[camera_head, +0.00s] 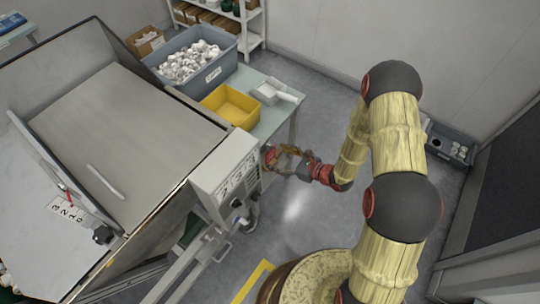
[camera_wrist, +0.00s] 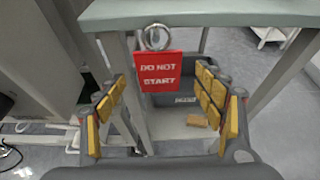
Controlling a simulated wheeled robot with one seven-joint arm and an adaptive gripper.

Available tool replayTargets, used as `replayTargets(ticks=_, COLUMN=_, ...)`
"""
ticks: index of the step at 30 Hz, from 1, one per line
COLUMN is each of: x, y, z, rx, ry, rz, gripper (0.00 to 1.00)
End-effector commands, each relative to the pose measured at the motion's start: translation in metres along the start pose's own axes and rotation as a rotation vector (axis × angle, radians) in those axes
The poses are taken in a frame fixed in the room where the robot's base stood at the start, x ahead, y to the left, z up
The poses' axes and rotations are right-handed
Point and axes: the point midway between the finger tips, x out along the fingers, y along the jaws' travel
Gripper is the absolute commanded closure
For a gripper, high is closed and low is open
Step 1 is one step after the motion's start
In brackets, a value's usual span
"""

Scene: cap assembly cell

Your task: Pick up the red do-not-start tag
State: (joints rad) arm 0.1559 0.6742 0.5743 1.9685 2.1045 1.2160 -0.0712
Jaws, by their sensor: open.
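The red do-not-start tag (camera_wrist: 159,72) hangs upright by a metal ring (camera_wrist: 155,38) at the edge of a pale green table (camera_wrist: 220,14) in the wrist view. Its white lettering faces me. My gripper (camera_wrist: 160,115) is open, with one yellow-padded finger at the lower left of the tag and the other at its right. Nothing is held between them, and the tag appears to be beyond the fingertips. In the head view my gripper (camera_head: 275,158) is beside the grey control box, below the table's front corner. I cannot make out the tag there.
A grey control box (camera_head: 225,178) on the large machine stands close left of my gripper. A yellow tray (camera_head: 232,104) and a blue-grey bin (camera_head: 190,62) of white parts are on and behind the table. Open floor lies right.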

Motion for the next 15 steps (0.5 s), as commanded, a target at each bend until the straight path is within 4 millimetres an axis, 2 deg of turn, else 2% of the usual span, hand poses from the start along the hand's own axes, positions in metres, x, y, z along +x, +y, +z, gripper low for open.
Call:
replayTargets(ticks=7, x=0.036, y=0.003, z=-0.003, rx=-0.001, ry=0.000, rz=0.004, gripper=0.30)
replayTargets(ticks=10, x=0.044, y=0.002, z=-0.002, rx=-0.001, ry=0.000, rz=0.002, gripper=0.30)
replayTargets(ticks=15, x=0.047, y=0.002, z=0.000, rx=0.001, ry=0.000, rz=0.001, gripper=0.30)
